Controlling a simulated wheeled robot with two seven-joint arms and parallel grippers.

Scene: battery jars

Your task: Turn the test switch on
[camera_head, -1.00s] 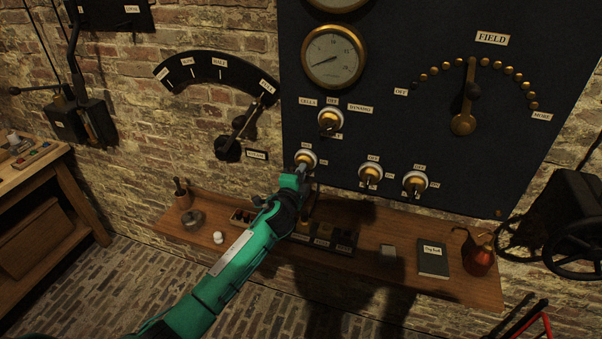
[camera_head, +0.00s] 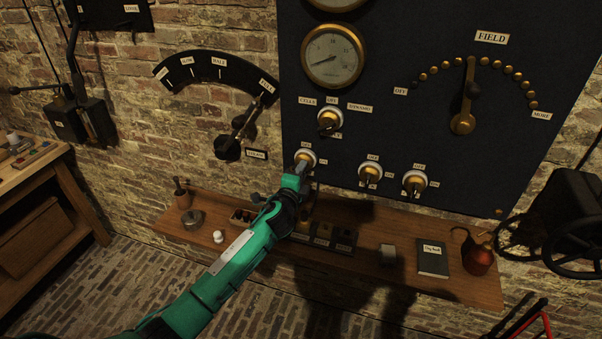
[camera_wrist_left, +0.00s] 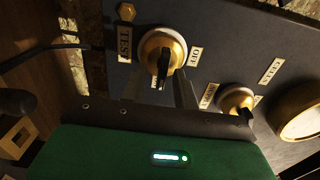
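The test switch is a brass knob on a pale round base with a dark lever. It is on the dark panel in the head view (camera_head: 305,155), partly hidden by my gripper, and near the upper middle of the left wrist view (camera_wrist_left: 165,48). There a TEST label (camera_wrist_left: 125,43) is to its left and an OFF label (camera_wrist_left: 194,57) to its right. My left gripper (camera_head: 301,168) is right at the switch. In the wrist view its two fingers stand apart, one on each side of the lever; I cannot tell whether they touch it. My right gripper is not in view.
Two similar switches (camera_head: 370,173) (camera_head: 415,183) are to the right, and a cells/dynamo switch (camera_head: 329,122) is above. A wooden shelf (camera_head: 455,285) below carries fuse blocks, a dark book (camera_head: 433,260) and a red oil can (camera_head: 480,259).

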